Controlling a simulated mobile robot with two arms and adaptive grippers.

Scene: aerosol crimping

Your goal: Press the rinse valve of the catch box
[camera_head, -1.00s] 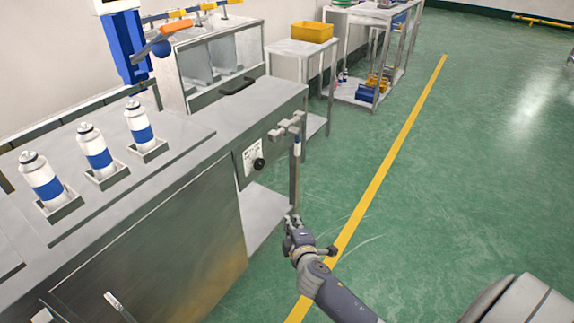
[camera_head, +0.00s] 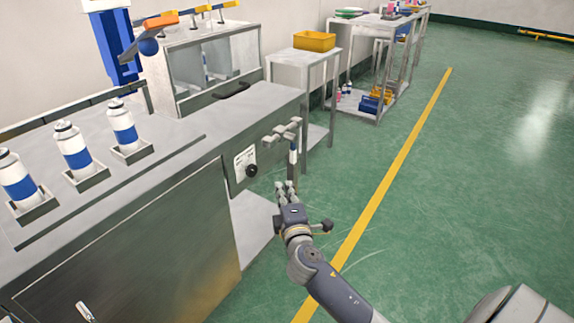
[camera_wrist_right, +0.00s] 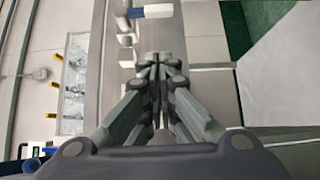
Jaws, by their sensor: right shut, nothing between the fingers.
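A black round knob (camera_head: 251,170) sits beside a white printed label on the right part of the steel bench's front panel. Grey block-like fittings (camera_head: 284,130) stick out at the bench's right corner. A blue-and-white piece (camera_head: 293,157) hangs below them; a blue-and-white part also shows at the top of the right wrist view (camera_wrist_right: 152,12). I cannot tell for sure which part is the rinse valve. My right gripper (camera_head: 286,187) is shut and empty, just below the hanging piece and apart from the knob. Its closed fingers fill the middle of the right wrist view (camera_wrist_right: 160,63). My left gripper is out of view.
Several white-and-blue cans (camera_head: 74,147) stand in holders on the bench top (camera_head: 185,122). A clear-fronted box (camera_head: 212,58) stands behind. A side table with a yellow bin (camera_head: 314,41) is beyond.

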